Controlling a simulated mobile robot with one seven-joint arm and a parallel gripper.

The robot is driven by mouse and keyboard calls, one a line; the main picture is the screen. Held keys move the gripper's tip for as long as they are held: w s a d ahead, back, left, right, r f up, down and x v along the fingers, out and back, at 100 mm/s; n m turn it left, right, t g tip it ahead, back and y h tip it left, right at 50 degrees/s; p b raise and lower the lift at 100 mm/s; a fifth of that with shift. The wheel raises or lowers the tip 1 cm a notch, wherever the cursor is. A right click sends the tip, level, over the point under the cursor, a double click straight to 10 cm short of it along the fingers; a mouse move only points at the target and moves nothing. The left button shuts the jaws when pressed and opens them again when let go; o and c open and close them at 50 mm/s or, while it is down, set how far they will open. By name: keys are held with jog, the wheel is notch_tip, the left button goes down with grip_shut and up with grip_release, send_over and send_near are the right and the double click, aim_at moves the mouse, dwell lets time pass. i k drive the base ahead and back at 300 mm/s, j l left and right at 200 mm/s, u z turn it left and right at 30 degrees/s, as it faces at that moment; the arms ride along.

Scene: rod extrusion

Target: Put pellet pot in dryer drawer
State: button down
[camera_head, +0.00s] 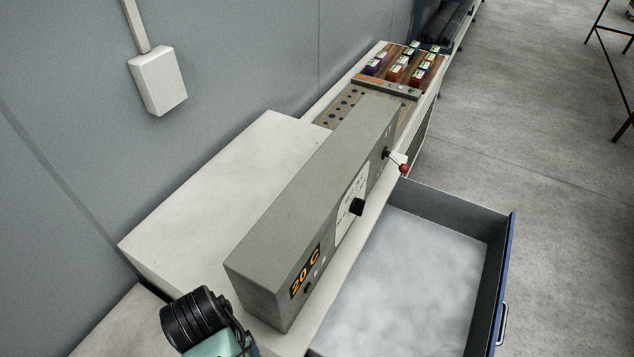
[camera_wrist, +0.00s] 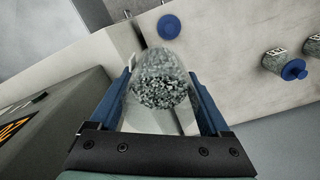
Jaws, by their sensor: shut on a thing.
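The pellet pot (camera_wrist: 160,85) is a clear, rounded pot with grey speckled pellets inside. In the wrist view it sits between the two blue fingers of my gripper (camera_wrist: 165,100), which is shut on it. The dryer drawer (camera_head: 495,262) stands pulled open at the lower right of the head view. It has dark walls, a blue front with a metal handle, and a pale mottled floor with nothing on it. The head view shows only a black and green part of my arm at the bottom left, left of the drawer; the pot does not show there.
A grey control box (camera_head: 315,205) with an orange "20 C" display stands between my arm and the drawer. A red-tipped lever (camera_head: 404,168) sticks out near the drawer's back corner. In the wrist view, a blue disc (camera_wrist: 169,27) and speckled pots (camera_wrist: 275,60) lie beyond the gripper.

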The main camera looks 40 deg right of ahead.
aim_at(427, 333)
jog(key=i+l+z, duration=0.1)
jog(key=l+z, duration=0.15)
jog(key=z, duration=0.2)
jog(key=i+l+z, duration=0.1)
jog(key=z, duration=0.3)
jog(key=i+z, duration=0.15)
jog(key=z, duration=0.2)
jog(key=i+z, duration=0.15)
jog(key=z, duration=0.25)
